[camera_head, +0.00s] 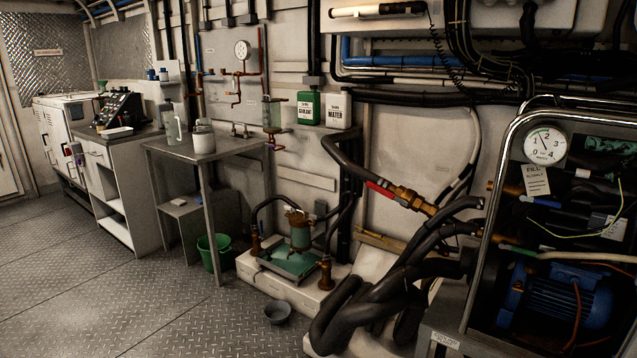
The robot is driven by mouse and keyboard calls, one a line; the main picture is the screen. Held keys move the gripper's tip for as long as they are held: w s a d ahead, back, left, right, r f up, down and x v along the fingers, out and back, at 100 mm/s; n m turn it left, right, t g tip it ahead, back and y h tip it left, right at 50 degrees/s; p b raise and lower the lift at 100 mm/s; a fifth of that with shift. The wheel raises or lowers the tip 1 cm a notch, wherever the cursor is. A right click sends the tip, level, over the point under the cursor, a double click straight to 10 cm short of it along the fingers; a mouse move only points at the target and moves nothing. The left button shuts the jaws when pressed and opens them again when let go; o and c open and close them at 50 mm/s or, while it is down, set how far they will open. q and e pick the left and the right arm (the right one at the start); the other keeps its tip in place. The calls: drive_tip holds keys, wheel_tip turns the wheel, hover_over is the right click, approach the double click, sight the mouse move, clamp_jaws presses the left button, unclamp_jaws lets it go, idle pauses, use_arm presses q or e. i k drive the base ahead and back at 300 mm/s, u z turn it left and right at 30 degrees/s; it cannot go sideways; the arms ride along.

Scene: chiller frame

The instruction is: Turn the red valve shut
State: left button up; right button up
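The red valve handle (381,190) is a lever on a brass valve body (410,198), right of the middle of the head view. The lever slopes down to the right and lies roughly in line with the black hose and brass fitting. The brass body joins a thick black insulated hose (345,160) at its upper left and other thick black hoses at its lower right. Nothing touches the lever. Neither of my grippers shows in this view.
A metal-framed chiller unit with a pressure gauge (545,145) and a blue motor (545,298) stands at the right. Thick black hoses (400,280) run below the valve. The left floor is clear.

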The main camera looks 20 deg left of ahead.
sight(384, 192)
drive_tip(key=u, duration=0.45)
drive_tip(key=i, duration=0.9)
drive_tip(key=z, duration=0.05)
